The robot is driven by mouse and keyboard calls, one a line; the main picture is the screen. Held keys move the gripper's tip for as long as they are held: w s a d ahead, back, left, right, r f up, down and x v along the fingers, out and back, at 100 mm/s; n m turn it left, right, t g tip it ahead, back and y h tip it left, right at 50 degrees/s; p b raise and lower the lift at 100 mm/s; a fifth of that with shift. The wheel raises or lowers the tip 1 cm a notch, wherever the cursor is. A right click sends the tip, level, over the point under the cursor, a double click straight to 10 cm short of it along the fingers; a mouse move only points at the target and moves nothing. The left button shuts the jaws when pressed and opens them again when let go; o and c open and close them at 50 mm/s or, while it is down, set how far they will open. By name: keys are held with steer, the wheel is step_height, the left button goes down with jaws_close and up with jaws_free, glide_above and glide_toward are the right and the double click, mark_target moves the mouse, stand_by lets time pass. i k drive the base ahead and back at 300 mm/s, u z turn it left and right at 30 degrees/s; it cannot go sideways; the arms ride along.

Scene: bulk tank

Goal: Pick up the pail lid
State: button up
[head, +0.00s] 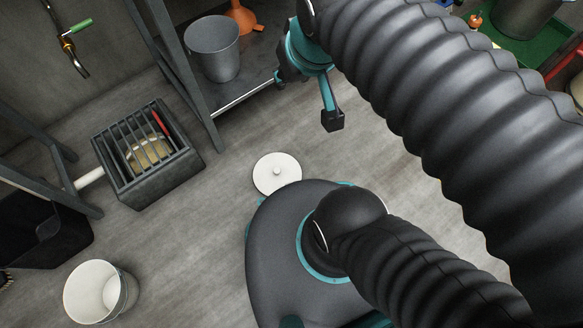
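The pail lid (268,181) is a white round disc with a small knob in its middle. It lies flat on the grey floor, right beside the edge of my base in the head view, which comes up to its lower right rim. My gripper (306,98) is teal with dark fingertips and appears above and slightly right of the lid in the picture. Its fingers look spread apart, with nothing between them. It is clear of the lid.
A white pail (125,296) stands at the lower left. A grated floor box (182,165) with a red-handled item is left of the lid. A shelf stand (198,88) holds a grey bucket (212,58) and an orange funnel (243,17) near my gripper. The floor around the lid's left is open.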

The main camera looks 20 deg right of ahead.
mark_target(274, 170)
steer(key=u, duration=2.35)
steer(key=k, duration=0.5)
steer(key=z, duration=1.35)
steer(key=i, duration=0.25)
steer(key=z, duration=0.5)
